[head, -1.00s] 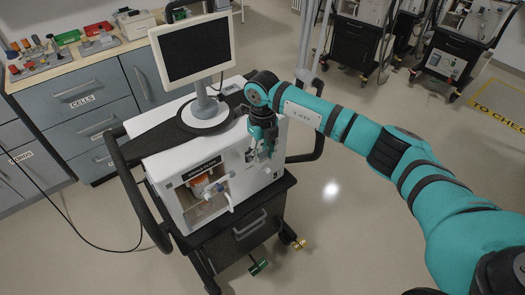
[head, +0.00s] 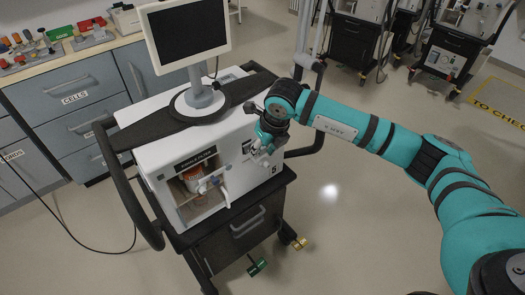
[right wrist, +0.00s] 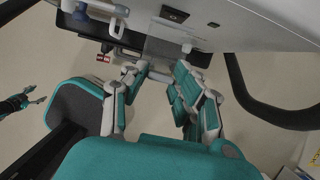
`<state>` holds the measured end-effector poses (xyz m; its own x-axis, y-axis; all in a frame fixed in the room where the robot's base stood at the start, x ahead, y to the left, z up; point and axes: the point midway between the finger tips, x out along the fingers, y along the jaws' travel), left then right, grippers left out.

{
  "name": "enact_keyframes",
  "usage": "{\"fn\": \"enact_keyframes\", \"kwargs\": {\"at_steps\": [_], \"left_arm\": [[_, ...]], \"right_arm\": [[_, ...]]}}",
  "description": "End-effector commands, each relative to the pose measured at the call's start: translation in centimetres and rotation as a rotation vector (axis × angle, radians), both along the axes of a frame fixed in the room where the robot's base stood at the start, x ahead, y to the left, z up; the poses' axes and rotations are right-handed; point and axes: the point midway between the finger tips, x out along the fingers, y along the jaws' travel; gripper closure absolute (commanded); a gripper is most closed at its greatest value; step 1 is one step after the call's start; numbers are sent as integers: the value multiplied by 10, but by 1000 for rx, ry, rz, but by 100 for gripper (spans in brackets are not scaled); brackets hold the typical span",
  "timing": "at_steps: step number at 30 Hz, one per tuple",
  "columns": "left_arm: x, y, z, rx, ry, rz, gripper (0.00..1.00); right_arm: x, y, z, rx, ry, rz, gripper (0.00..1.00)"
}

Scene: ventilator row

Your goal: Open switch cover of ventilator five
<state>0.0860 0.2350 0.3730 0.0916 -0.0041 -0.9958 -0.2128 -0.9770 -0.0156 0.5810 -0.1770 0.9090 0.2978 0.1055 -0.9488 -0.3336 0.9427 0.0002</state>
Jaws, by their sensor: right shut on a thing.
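Ventilator five (head: 205,155) is a white unit with a monitor on a dark cart, and a "5" shows low on its side panel. My right gripper (head: 262,145) is at that side panel in the head view. In the right wrist view, my right gripper (right wrist: 162,72) has its fingers closed in on the clear switch cover (right wrist: 168,48), which stands against the panel. The fingertips partly hide the cover, and I cannot tell how far it is raised. My left gripper (right wrist: 30,99) shows small at the left edge of the right wrist view, fingers apart and empty, away from the ventilator.
A bench with grey drawers (head: 75,85) and tool trays stands behind left. The ventilator's black side handle (right wrist: 255,105) curves close to my right gripper. Other ventilators (head: 450,50) stand at the back right.

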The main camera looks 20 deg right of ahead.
Motion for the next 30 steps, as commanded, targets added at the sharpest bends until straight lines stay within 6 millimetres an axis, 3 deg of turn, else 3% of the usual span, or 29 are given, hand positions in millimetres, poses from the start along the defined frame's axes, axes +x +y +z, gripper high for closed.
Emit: {"fn": "enact_keyframes", "kwargs": {"at_steps": [6, 7, 12, 22, 30], "left_arm": [[0, 0, 1, 0, 0, 0, 39], [0, 0, 1, 0, 0, 0, 39], [0, 0, 1, 0, 0, 0, 39], [-2, 2, 1, 2, 2, 0, 39], [-1, 1, 1, 1, 1, 0, 39]], "right_arm": [[0, 0, 1, 1, 0, -2, 100], [0, 0, 1, 0, 1, -2, 70], [0, 0, 1, 0, 1, -1, 50], [-1, -1, 6, -1, 1, 0, 50], [-15, -6, 52, -1, -3, -1, 50]]}}
